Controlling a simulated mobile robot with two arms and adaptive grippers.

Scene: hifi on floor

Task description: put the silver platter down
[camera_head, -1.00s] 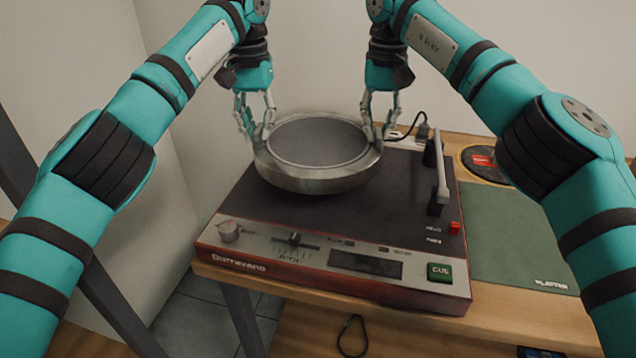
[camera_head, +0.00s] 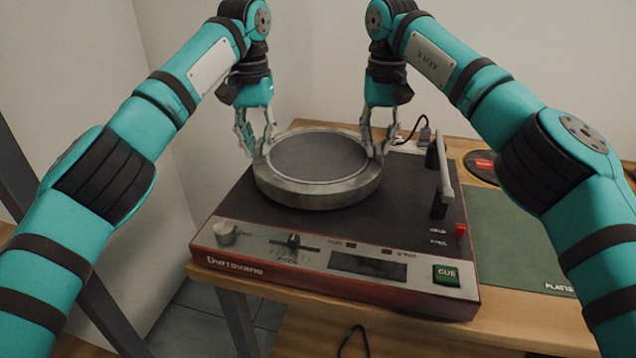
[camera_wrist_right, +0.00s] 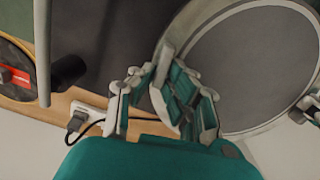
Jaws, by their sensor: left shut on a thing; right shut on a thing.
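The silver platter (camera_head: 318,197) is a round metal disc with a dark grey top. It is level over the black deck of the turntable (camera_head: 225,215); I cannot tell whether it touches the deck. My left gripper (camera_head: 258,147) is shut on the platter's left rim. My right gripper (camera_head: 378,146) is shut on its right rim. In the right wrist view the platter (camera_wrist_right: 187,22) fills the upper right, with the right gripper's fingers (camera_wrist_right: 168,82) at its rim. The deck under the platter is hidden.
The tonearm (camera_head: 444,172) stands at the deck's right side, near the right gripper. A green mat (camera_head: 510,235) and a dark disc with a red label (camera_head: 480,165) lie on the wooden table (camera_head: 520,310) to the right. A cable (camera_head: 408,128) runs behind the deck.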

